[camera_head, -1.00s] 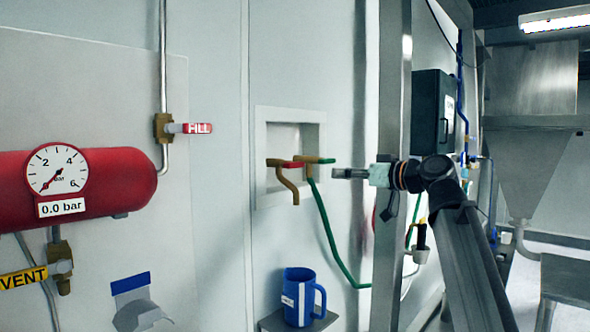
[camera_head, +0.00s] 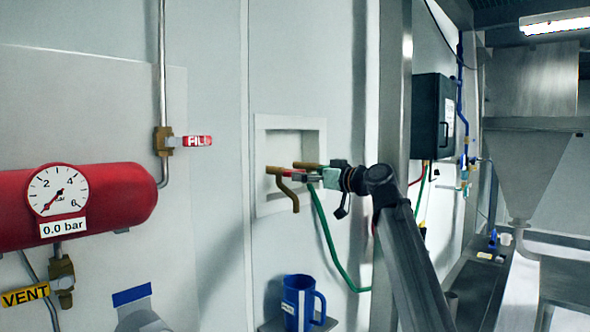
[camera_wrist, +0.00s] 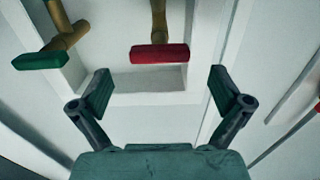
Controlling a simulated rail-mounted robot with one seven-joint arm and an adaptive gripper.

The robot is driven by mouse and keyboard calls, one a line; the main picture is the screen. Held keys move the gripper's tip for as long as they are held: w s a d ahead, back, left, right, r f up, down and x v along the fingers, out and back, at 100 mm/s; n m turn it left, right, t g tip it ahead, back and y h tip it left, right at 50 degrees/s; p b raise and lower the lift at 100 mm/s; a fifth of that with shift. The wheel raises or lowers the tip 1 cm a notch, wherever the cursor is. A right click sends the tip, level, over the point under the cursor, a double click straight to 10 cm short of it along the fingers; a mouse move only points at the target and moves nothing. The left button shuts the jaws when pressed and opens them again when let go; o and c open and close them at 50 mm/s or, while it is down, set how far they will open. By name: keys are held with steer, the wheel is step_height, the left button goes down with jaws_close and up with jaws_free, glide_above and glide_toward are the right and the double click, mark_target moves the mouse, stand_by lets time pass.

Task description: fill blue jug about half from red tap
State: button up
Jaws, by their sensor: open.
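The red tap (camera_head: 288,172) is a brass spout with a red lever, set in a white wall recess. In the wrist view its red lever (camera_wrist: 160,54) lies ahead of my fingers, roughly centred between them. My gripper (camera_wrist: 160,92) is open and empty, apart from the lever. In the head view my gripper (camera_head: 318,177) is at the taps, and its fingers partly overlap them. A green-handled tap (camera_wrist: 40,60) is to the left of the red one in the wrist view. The blue jug (camera_head: 294,305) stands upright below the recess, handle to the right. Its inside is hidden.
The jug stands on a small grey shelf (camera_head: 272,325). A green hose (camera_head: 325,230) hangs from the recess down past the jug's right. A metal post (camera_head: 392,100) stands right of the recess. A red tank (camera_head: 90,200) with a 0.0 bar gauge is at left.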

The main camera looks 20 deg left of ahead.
steer(key=shift+p+x, duration=0.5)
steer(key=shift+x, duration=2.05)
steer(key=c, duration=1.2)
